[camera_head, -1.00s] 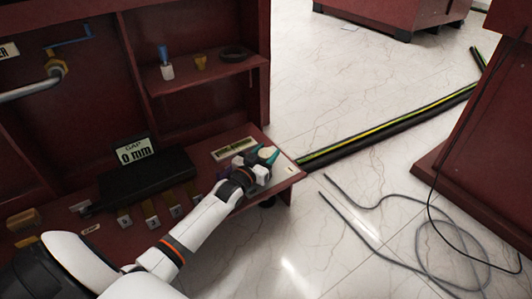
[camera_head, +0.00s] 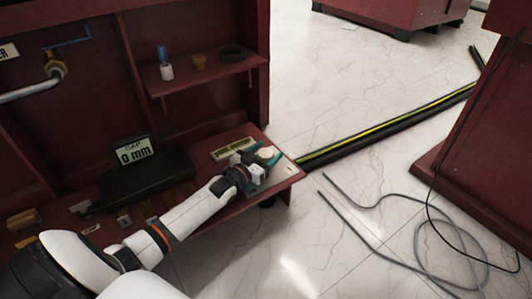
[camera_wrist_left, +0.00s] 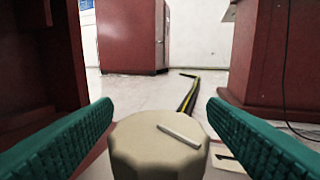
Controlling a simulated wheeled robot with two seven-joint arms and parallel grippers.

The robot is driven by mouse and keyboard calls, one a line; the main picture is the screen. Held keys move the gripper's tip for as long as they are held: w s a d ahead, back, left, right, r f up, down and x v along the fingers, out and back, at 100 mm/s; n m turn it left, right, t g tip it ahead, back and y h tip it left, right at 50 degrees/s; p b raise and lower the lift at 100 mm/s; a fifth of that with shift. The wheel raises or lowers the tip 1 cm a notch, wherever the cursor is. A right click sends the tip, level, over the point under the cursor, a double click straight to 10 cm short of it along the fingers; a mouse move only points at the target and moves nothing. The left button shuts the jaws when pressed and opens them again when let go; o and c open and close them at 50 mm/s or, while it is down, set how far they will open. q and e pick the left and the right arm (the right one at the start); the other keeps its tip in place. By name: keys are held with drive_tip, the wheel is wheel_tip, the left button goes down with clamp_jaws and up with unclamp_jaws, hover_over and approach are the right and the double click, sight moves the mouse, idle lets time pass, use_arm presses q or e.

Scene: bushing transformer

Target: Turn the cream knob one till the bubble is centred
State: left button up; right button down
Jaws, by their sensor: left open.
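The cream knob (camera_wrist_left: 158,148) sits between the two teal fingers of my left gripper (camera_wrist_left: 160,128) in the left wrist view. It is a faceted round knob with a pale raised bar on its top. In the head view the knob (camera_head: 267,153) shows at the right end of the red bench, with the open left gripper (camera_head: 262,157) around it. I see gaps between the fingers and the knob's sides. A greenish level vial in a pale plate (camera_head: 233,149) lies just behind; its bubble is too small to make out. My right gripper is not in view.
A black box with a "0 mm" gap display (camera_head: 135,151) stands on the bench (camera_head: 205,192) left of the arm. A shelf (camera_head: 205,75) above holds small items. Cables (camera_head: 375,215) lie on the floor to the right.

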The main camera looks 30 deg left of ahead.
sight(261, 157)
use_arm(q)
drive_tip(key=shift+s, duration=0.1)
drive_tip(key=shift+s+p, duration=0.35)
drive_tip(key=shift+p, duration=0.1)
drive_tip(key=s+p, duration=0.2)
drive_tip(key=s, duration=0.1)
drive_tip(key=s+p, duration=0.1)
drive_tip(key=s, duration=0.1)
drive_tip(key=shift+s+a+r+p, duration=0.1)
drive_tip(key=shift+a+r+p, duration=0.05)
drive_tip(key=shift+a+p, duration=0.2)
drive_tip(key=shift+s+p, duration=0.3)
drive_tip(key=shift+s, duration=0.3)
drive_tip(key=shift+s+f, duration=0.1)
drive_tip(key=shift+f, duration=0.1)
